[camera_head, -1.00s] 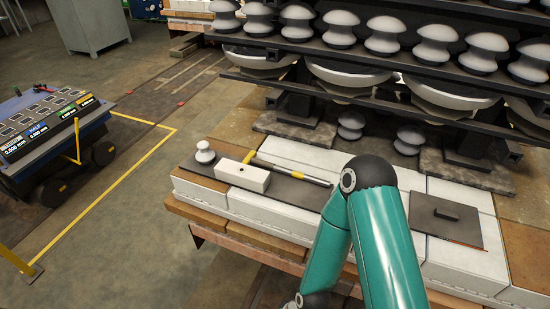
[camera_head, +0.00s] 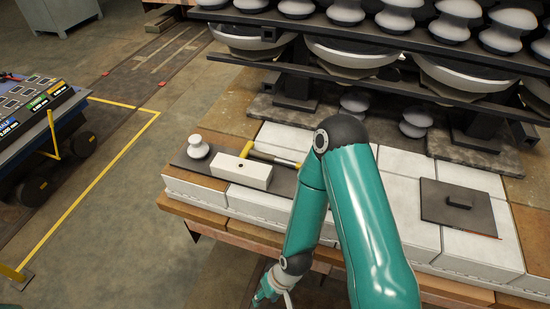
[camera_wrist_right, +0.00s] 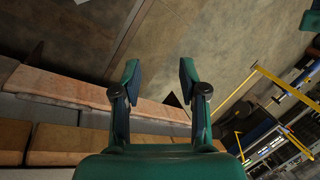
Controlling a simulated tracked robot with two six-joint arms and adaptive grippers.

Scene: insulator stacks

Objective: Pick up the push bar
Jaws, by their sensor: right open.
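The bar (camera_head: 275,157), a thin rod with a yellow end and a yellow band, lies on a dark mat (camera_head: 225,167) on the pale block ledge. I take it to be the push bar; my right arm hides its right end. My right gripper (camera_head: 259,299) is low in the head view, in front of the ledge and apart from the bar. In the right wrist view its two fingers (camera_wrist_right: 160,72) are spread and empty, with floor and the ledge edge beyond. My left gripper is not in view.
A white block (camera_head: 242,173) and a white insulator (camera_head: 198,147) stand on the mat near the bar. A dark plate with a handle (camera_head: 458,203) lies to the right. Insulator racks rise behind. A cart (camera_head: 40,125) stands left, with clear floor between.

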